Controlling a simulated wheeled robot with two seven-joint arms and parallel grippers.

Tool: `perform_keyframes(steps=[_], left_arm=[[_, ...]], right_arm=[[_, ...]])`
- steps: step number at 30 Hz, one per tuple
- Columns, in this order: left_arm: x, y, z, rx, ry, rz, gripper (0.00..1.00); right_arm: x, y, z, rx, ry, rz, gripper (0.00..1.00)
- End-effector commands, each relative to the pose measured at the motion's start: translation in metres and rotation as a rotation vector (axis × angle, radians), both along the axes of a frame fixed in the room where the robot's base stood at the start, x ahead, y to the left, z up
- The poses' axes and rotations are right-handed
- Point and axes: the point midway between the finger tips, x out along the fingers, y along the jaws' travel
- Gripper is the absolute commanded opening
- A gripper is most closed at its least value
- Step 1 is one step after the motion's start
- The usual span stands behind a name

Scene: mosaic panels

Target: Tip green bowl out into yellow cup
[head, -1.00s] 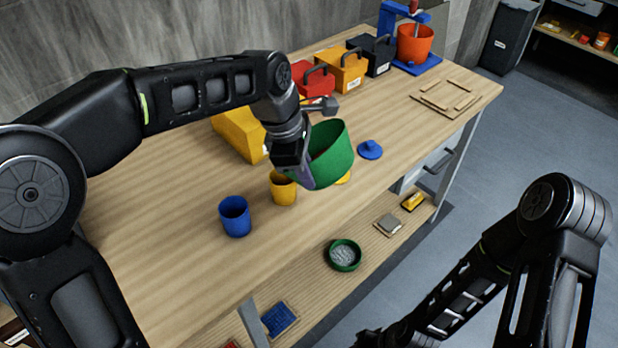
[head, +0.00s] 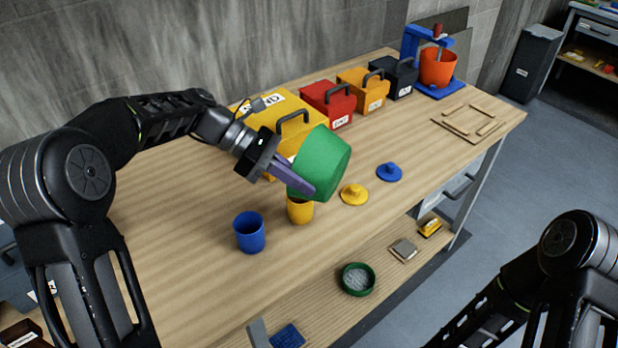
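The green bowl (head: 322,160) is held up by my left gripper (head: 296,182), whose fingers are shut on its rim at the lower left. The bowl is tilted far over, with its outside wall and base towards the upper right and its opening turned down to the lower left, out of sight. The yellow cup (head: 300,213) stands upright on the table just under the bowl. The bowl and finger hide the cup's mouth, and I cannot see anything falling. My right arm shows at the lower right, but its gripper is out of view.
A blue cup (head: 249,232) stands left of the yellow cup. A yellow lid (head: 354,194) and a blue lid (head: 389,172) lie to the right. Several toolboxes, including a red one (head: 328,103), line the table's back. A green sieve (head: 358,279) lies on the lower shelf.

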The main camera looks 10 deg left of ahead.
Motion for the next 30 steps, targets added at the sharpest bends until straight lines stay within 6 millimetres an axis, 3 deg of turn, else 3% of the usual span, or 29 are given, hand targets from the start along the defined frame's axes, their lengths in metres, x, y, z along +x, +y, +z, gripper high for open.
perform_keyframes(steps=[12,15,30], left_arm=[[0.002,0.009,0.003,-0.091,0.029,0.005,0.00],[0.003,0.012,-0.007,-0.129,0.048,0.004,0.00],[0.008,0.031,-0.007,-0.348,0.107,0.002,0.00]], right_arm=[[-0.002,-0.004,0.036,-0.009,0.016,-0.001,0.36],[-0.002,-0.004,0.030,-0.009,0.016,-0.001,0.36],[-0.002,-0.004,0.030,-0.009,0.015,-0.001,0.36]])
